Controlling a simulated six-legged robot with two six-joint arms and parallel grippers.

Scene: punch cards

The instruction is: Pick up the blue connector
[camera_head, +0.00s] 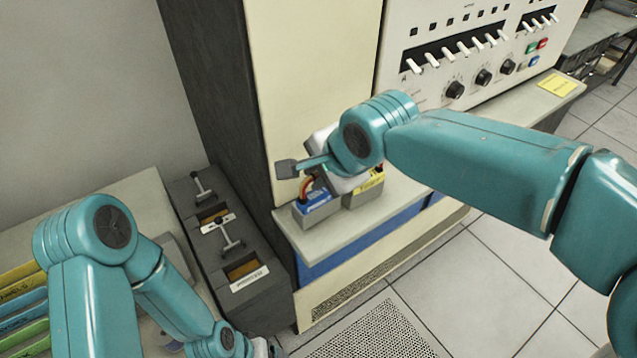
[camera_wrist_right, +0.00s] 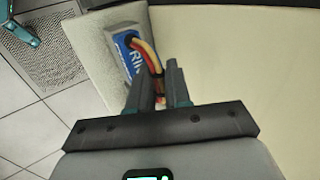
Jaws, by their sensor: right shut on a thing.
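The blue connector (camera_head: 318,205) sits in a grey housing on the cream ledge, with red and yellow wires rising from its top. In the right wrist view its blue face (camera_wrist_right: 128,52) shows partly hidden white letters. My right gripper (camera_head: 300,166) is just above it. In the right wrist view the wires bend over to between its two fingers (camera_wrist_right: 162,92), which are shut on them. The connector body lies beyond the fingertips. My left arm comes in at the lower left; its gripper fingers are out of view.
A yellow connector (camera_head: 371,181) in a similar grey housing stands close on the right of the blue one. The cream cabinet (camera_head: 310,80) rises behind the ledge (camera_head: 345,232). A dark box with levers (camera_head: 235,255) stands on the left. A switch panel (camera_head: 470,50) is at the back right.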

